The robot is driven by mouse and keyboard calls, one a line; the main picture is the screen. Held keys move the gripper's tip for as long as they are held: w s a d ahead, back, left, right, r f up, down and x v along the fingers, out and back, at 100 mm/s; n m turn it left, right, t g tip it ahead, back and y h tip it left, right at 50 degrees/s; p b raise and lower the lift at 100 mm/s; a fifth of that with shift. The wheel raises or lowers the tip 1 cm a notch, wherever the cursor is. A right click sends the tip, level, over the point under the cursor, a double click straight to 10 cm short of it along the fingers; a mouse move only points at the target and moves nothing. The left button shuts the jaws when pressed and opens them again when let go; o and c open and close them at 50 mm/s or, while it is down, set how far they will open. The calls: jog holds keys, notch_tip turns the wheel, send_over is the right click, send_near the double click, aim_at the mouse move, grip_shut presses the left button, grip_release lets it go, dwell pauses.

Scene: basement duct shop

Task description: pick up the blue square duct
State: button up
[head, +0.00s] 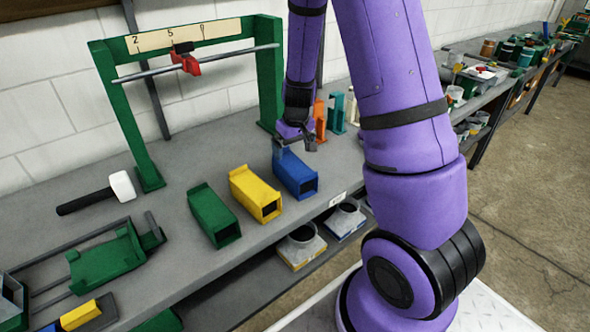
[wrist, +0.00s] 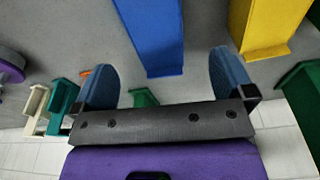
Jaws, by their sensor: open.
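The blue square duct (head: 297,176) lies on the grey bench at the right end of a row of three ducts, its open end facing the front. My gripper (head: 294,143) is open and empty at the duct's back end. In the wrist view the blue duct (wrist: 150,38) shows with its flanged end between the two blue-grey fingers of my gripper (wrist: 161,62), with a gap on each side. I cannot tell whether a finger touches it or how far above it the tips are.
A yellow duct (head: 255,194) lies just left of the blue one, and a green duct (head: 213,216) beyond it. A green frame (head: 122,120) with a rod stands behind. Orange (head: 319,120) and teal (head: 337,113) pieces stand near my gripper. A mallet (head: 98,193) lies left.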

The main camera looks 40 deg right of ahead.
aim_at(294, 165)
jog(key=f, duration=0.4)
jog(key=shift+w+f, duration=0.3)
jog(key=shift+f, duration=0.1)
jog(key=shift+w+d+f, duration=0.1)
jog(key=shift+d+f, duration=0.1)
jog(key=shift+f, duration=1.15)
jog(key=shift+w+d+f, duration=0.1)
jog(key=shift+d+f, duration=0.05)
jog(key=shift+f, duration=1.15)
jog(key=c, duration=1.1)
jog(key=shift+o, duration=0.2)
jog(key=shift+r, duration=0.2)
